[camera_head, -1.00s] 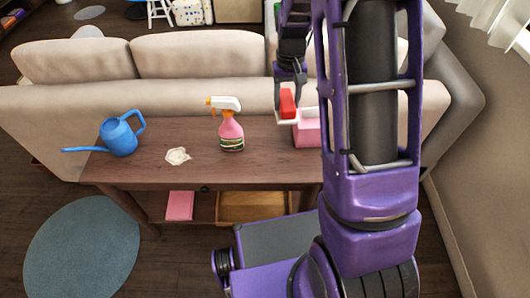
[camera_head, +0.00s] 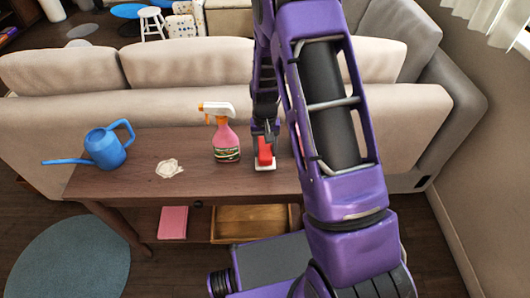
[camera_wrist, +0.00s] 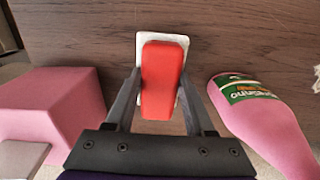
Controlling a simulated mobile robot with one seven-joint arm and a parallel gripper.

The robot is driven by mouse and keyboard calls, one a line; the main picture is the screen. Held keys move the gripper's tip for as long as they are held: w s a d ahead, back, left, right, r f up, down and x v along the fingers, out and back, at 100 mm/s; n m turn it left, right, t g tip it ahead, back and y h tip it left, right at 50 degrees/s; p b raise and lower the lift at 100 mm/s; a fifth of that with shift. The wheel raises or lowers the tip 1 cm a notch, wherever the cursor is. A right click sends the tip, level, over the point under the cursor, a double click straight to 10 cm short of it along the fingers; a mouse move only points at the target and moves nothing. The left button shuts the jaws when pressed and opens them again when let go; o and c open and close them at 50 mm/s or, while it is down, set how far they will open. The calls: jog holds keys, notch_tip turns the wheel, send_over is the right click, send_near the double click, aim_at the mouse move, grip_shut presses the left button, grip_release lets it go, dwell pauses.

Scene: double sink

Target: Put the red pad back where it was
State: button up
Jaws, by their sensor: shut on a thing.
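The red pad (camera_head: 265,152) has a white base beneath it and is at the table's right part, just right of the spray bottle (camera_head: 226,138). My gripper (camera_head: 265,138) is shut on it from above. In the wrist view the red pad (camera_wrist: 162,80) lies between the two fingers, with the white base showing around its edges. I cannot tell whether the base touches the table. The spray bottle stands upright, and its pink body (camera_wrist: 265,112) also shows at the right of the wrist view.
A pink box (camera_wrist: 50,105) is left of the pad in the wrist view; my arm hides it in the head view. A cream blotch (camera_head: 170,168) and a blue watering can (camera_head: 106,147) are on the brown table (camera_head: 130,187). A beige sofa (camera_head: 200,70) stands behind it.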

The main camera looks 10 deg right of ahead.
aim_at(265, 148)
jog(key=shift+f, duration=0.5)
jog(key=shift+f, duration=0.2)
jog(key=o, duration=1.2)
jog(key=shift+r, duration=0.1)
notch_tip(265, 148, up, 12)
jog(key=p, duration=0.2)
jog(key=shift+w+r, duration=0.1)
